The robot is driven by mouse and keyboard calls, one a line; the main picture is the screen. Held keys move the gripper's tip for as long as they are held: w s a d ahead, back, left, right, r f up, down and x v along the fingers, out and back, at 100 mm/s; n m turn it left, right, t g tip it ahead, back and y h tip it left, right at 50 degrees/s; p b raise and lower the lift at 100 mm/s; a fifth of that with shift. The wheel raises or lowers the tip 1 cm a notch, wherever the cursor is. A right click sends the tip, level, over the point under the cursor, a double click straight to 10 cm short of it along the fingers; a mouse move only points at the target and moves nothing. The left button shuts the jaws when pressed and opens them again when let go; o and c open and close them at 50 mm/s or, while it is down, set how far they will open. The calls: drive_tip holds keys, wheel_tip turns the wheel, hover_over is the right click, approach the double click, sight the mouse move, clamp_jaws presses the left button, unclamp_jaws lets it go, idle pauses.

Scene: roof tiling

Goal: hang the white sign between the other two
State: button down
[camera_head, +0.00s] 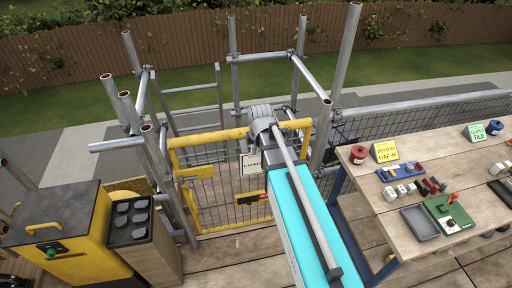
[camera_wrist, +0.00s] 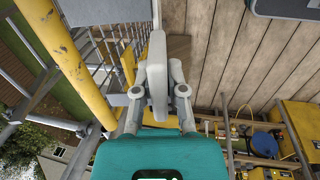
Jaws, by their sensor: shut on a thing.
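A white sign (camera_head: 250,161) with dark lettering, partly readable as "LOAD", shows in the head view in front of the yellow-framed mesh gate (camera_head: 205,139). My arm covers its right part. In the wrist view my gripper (camera_wrist: 158,92) is shut on a pale slab seen nearly edge-on, which looks like the white sign (camera_wrist: 158,65). It is close to the yellow rail (camera_wrist: 66,57). I cannot tell whether it touches the rail. A black and yellow plate (camera_head: 250,198) is low on the gate. The two neighbouring signs are not clearly identifiable.
A wooden bench (camera_head: 377,220) with tools and a yellow card (camera_head: 384,151) stands at right. Scaffold poles (camera_head: 345,50) rise around the gate. A yellow cabinet (camera_head: 75,245) stands at left. Plank flooring (camera_head: 225,262) lies before the gate.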

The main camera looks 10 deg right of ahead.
drive_tip(key=s, duration=0.8)
drive_tip(key=shift+s, duration=0.15)
idle(0.6)
idle(0.4)
wheel_tip(320, 180, down, 12)
drive_tip(key=b, duration=1.1)
drive_tip(key=shift+r+b, duration=0.15)
drive_tip(key=shift+b, duration=0.2)
